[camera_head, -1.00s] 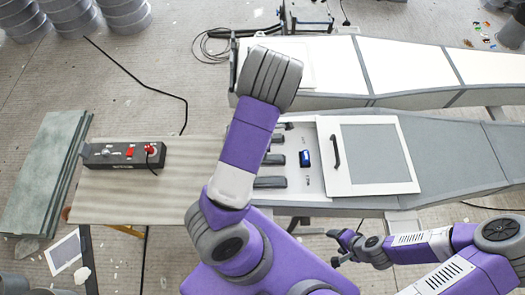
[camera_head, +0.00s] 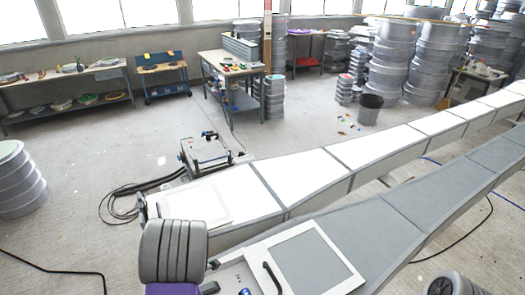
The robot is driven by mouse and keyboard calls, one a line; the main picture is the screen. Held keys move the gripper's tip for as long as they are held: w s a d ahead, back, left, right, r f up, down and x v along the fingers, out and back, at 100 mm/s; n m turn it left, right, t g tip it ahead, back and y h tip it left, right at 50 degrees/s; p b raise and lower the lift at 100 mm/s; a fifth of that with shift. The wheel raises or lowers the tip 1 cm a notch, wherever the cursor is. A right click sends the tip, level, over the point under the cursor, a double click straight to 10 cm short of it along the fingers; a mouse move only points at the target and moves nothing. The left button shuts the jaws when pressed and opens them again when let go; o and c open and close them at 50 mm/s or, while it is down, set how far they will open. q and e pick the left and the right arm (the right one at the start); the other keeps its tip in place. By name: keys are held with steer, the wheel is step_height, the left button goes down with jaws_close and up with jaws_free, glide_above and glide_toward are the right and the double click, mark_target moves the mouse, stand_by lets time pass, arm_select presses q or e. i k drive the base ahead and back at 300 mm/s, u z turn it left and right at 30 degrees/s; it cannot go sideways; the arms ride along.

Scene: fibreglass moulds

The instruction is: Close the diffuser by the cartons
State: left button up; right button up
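No cartons can be made out, and I cannot tell which thing is the diffuser. A white-framed panel with a grey middle (camera_head: 308,262) and a black handle (camera_head: 271,278) lies on the near long grey mould (camera_head: 395,222), at the bottom centre. To its left, part of a recess with small blue items (camera_head: 243,292) shows at the lower edge. A second pale panel (camera_head: 198,203) lies on the left end of the far white-topped mould. Both my grippers are out of view; only arm parts show at the bottom.
A wheeled metal frame (camera_head: 207,152) and black cable coils (camera_head: 122,205) lie left of the far mould. Workbenches (camera_head: 232,88) and stacked grey round tubs (camera_head: 398,55) stand behind, with a dark bin (camera_head: 370,109). The floor at left centre is mostly clear.

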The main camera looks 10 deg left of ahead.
mark_target(301, 260)
steer(key=k, duration=1)
